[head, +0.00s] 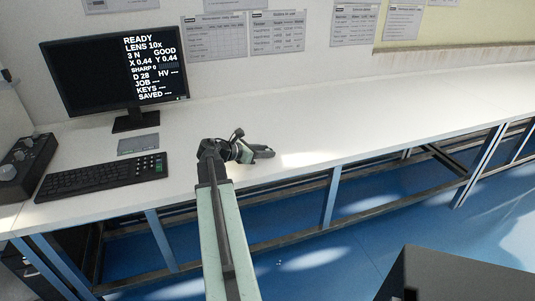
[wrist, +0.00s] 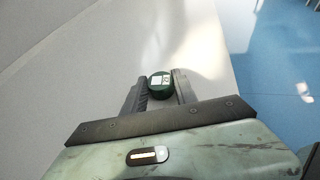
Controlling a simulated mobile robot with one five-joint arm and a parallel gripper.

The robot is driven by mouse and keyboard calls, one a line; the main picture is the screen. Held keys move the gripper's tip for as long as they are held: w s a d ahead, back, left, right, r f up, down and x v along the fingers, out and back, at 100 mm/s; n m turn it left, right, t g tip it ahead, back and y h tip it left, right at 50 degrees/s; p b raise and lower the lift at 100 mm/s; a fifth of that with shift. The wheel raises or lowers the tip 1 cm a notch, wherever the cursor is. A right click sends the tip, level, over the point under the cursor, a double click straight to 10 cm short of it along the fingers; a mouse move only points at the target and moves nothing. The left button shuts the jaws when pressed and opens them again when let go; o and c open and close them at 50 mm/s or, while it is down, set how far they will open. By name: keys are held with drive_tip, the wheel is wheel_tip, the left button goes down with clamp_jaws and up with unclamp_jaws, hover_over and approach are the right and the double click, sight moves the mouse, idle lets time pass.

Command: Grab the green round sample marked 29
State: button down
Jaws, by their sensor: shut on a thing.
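A dark green round sample (wrist: 160,87) with a pale label on its top sits between the two fingers of my gripper (wrist: 160,92) in the wrist view. The marking on the label is too small to read. My gripper is shut on this sample. In the head view my gripper (head: 264,152) is over the white bench near its front edge, pointing right. The sample cannot be made out in the head view. Whether it touches the bench is hard to tell.
The white bench (head: 330,110) is clear to the right. A monitor (head: 95,75) stands at the back left, with a keyboard (head: 100,176) in front and a dark control box (head: 25,165) at far left. The blue floor (head: 330,230) lies beyond the bench's front edge.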

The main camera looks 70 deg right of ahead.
drive_tip(key=shift+r, duration=0.1)
wheel_tip(320, 180, up, 10)
drive_tip(key=p, duration=1)
